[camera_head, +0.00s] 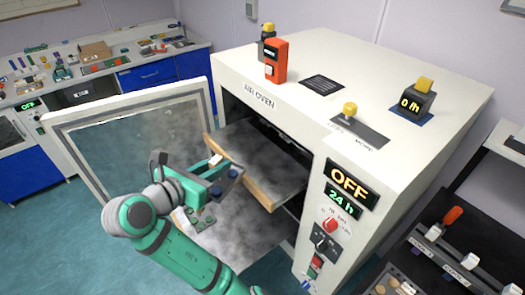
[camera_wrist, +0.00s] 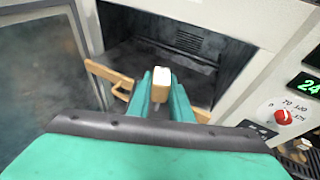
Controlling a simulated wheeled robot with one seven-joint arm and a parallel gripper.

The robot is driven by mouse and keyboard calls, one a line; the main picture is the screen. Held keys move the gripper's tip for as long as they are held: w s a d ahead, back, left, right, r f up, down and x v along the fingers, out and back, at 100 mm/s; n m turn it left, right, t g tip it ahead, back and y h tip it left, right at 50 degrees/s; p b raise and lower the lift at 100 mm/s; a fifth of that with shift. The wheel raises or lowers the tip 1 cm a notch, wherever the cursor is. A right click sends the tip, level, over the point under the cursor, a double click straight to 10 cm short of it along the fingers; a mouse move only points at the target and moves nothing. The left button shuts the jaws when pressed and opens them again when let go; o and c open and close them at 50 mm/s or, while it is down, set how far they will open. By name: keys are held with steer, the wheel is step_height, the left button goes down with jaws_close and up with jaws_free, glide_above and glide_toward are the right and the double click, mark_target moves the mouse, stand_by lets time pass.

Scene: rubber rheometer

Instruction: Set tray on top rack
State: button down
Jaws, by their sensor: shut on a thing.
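The tray (camera_head: 265,152) is a grey sheet with a light wooden front edge. Its rear part is inside the open chamber of the air oven (camera_head: 300,95), and its front sticks out of the opening. My gripper (camera_head: 218,172) is at the tray's front edge, shut on a small pale handle (camera_wrist: 162,78), which shows between the fingers in the wrist view. Wooden edge pieces of the tray (camera_wrist: 108,74) show beside the fingers there. The rack under the tray is hidden, so I cannot tell whether the tray rests on it.
The oven door (camera_head: 135,135) stands wide open to the left, close to my arm. The control panel (camera_head: 338,205) is right of the opening and reads OFF and 24 h. An orange device (camera_head: 276,62) stands on the oven top. A dark shelf with tools (camera_head: 450,245) is at right.

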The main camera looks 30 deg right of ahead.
steer(key=w+d, duration=0.1)
steer(key=d, duration=1.7)
steer(key=shift+w+d+f, duration=0.1)
steer(key=shift+d+f, duration=0.05)
steer(key=shift+f, duration=1.4)
steer(key=shift+w+d+f, duration=0.1)
steer(key=shift+f, duration=1.4)
steer(key=shift+d+f, duration=0.15)
steer(key=shift+f, duration=0.3)
steer(key=shift+f, duration=0.2)
steer(key=c, duration=1.6)
jaws_free()
